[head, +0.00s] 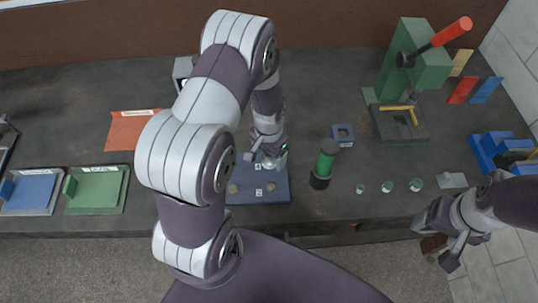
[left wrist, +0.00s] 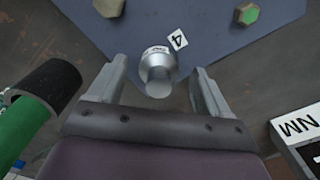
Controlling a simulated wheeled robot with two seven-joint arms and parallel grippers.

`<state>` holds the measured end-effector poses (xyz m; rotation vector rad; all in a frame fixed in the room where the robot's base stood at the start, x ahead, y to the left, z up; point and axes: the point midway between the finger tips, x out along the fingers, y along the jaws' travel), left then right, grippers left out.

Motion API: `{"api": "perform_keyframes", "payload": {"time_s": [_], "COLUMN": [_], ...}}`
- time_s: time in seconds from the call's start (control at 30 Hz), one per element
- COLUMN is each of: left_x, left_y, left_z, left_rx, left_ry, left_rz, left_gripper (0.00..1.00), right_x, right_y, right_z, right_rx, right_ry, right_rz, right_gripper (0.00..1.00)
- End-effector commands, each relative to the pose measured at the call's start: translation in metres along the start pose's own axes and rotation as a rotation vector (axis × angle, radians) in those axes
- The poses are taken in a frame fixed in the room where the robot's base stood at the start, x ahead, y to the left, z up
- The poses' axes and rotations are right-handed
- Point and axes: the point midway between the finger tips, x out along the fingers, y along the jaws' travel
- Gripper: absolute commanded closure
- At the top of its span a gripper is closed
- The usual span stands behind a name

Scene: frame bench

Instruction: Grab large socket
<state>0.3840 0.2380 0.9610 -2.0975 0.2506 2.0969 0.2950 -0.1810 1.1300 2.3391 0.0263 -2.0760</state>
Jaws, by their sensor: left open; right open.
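A silver socket (left wrist: 158,72) with a dark-lettered band stands by a "4" label on a blue board (left wrist: 210,45), and it looks the largest of the pieces in the left wrist view. My left gripper (left wrist: 155,85) is open, its fingers on either side of the socket; I cannot tell whether they touch it. In the head view my left gripper (head: 268,160) is over the far edge of the blue board (head: 243,197), and the socket is hard to make out there. My right gripper (head: 445,238) is open and empty past the bench's front edge, at the right.
A green and black cylinder (head: 325,163) stands right of the board, close to my left gripper. Several small green pieces (head: 388,186) lie further right. A green press (head: 415,60) with a red handle stands at the back right. Blue (head: 35,190) and green (head: 97,188) trays lie left.

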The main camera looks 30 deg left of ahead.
Motion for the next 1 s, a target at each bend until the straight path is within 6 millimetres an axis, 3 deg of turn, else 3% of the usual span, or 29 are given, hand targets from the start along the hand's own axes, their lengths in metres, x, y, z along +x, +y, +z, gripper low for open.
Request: {"api": "perform_keyframes", "payload": {"time_s": [0.13, 0.17, 0.33, 0.67, 1.0], "left_x": [0.0, 0.0, 0.0, -0.009, -0.085], "left_y": [0.0, 0.0, 0.0, -0.001, -0.001], "left_z": [0.0, 0.0, 0.0, -0.002, -0.001], "left_rx": [0.0, 0.0, 0.0, 0.0, 0.0], "left_ry": [0.001, 0.001, 0.001, 0.004, 0.005], "left_rz": [0.0, 0.0, 0.0, -0.002, -0.002], "left_gripper": [0.21, 0.28, 0.83, 0.85, 0.85], "right_x": [0.001, 0.001, 0.001, 0.003, 0.016], "right_y": [0.0, 0.0, 0.0, 0.0, 0.0], "right_z": [0.0, 0.0, 0.0, 0.0, 0.002], "right_rx": [0.0, 0.0, 0.0, 0.0, 0.0], "right_ry": [0.0, 0.0, 0.0, 0.0, 0.0], "right_rz": [0.0, 0.0, 0.0, 0.0, 0.0], "right_gripper": [0.27, 0.27, 0.27, 0.27, 0.27]}}
